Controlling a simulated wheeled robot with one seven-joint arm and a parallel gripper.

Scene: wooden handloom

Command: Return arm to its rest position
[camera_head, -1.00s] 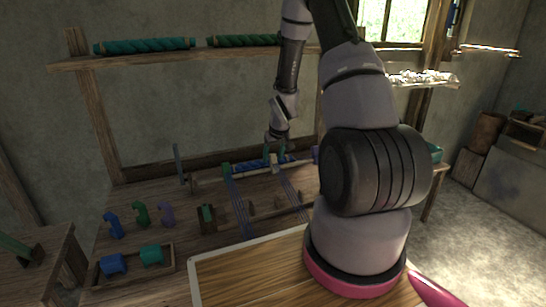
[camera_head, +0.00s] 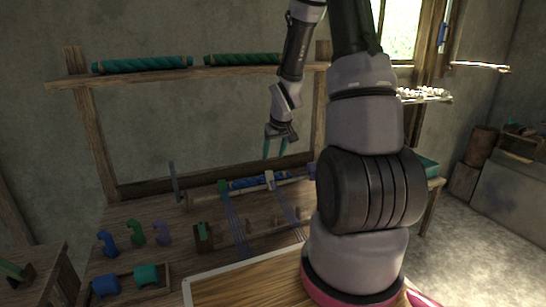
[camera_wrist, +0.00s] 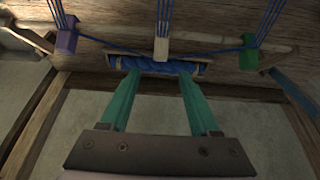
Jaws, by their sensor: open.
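My gripper (camera_head: 275,148) hangs above the back of the loom bench, with its two teal fingers pointing down. In the wrist view my gripper (camera_wrist: 156,85) is open, the fingers are apart and nothing is between them. Below and beyond it a blue wound roll (camera_head: 245,183) lies along the back of the loom. The blue roll also shows in the wrist view (camera_wrist: 155,65). The gripper is clear of the roll. Part of the loom is hidden behind my own arm in the head view.
A shelf rail (camera_head: 210,73) carries two green rolls (camera_head: 142,64) (camera_head: 240,59) on the back wall. Several coloured pegs stand at the bench's left, behind a wooden tray (camera_head: 128,291) with blue and teal pieces. A side table (camera_head: 35,270) stands at far left. The air around the gripper is free.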

